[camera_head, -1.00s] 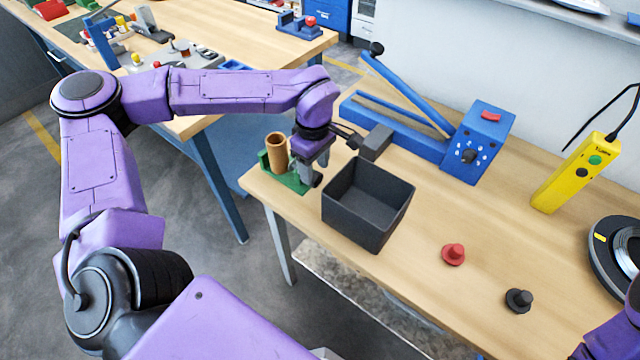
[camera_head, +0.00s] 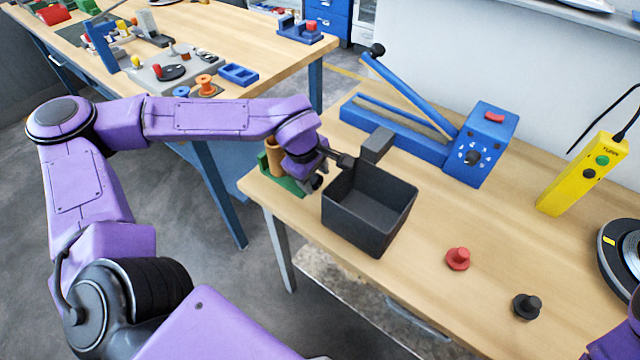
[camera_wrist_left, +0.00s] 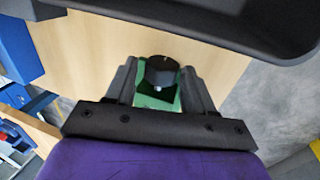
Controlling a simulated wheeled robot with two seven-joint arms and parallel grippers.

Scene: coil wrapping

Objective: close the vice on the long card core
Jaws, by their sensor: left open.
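The small green vice (camera_head: 289,184) stands at the left front corner of the near bench. The brown card core (camera_head: 272,158) stands upright at it, partly hidden behind my left wrist. My left gripper (camera_head: 314,184) is open and low at the vice's right side. In the left wrist view, the open fingers (camera_wrist_left: 159,88) lie on either side of a dark round knob (camera_wrist_left: 161,70), with green vice body (camera_wrist_left: 150,102) below it. I cannot tell whether the fingers touch the knob. The vice jaws are mostly hidden. My right gripper is out of view.
A dark open bin (camera_head: 368,212) stands just right of my left gripper. Behind is a blue lever tool (camera_head: 478,145). A red knob (camera_head: 458,258) and a black knob (camera_head: 526,305) lie to the right, with bare bench between. A yellow pendant (camera_head: 585,175) stands farther right.

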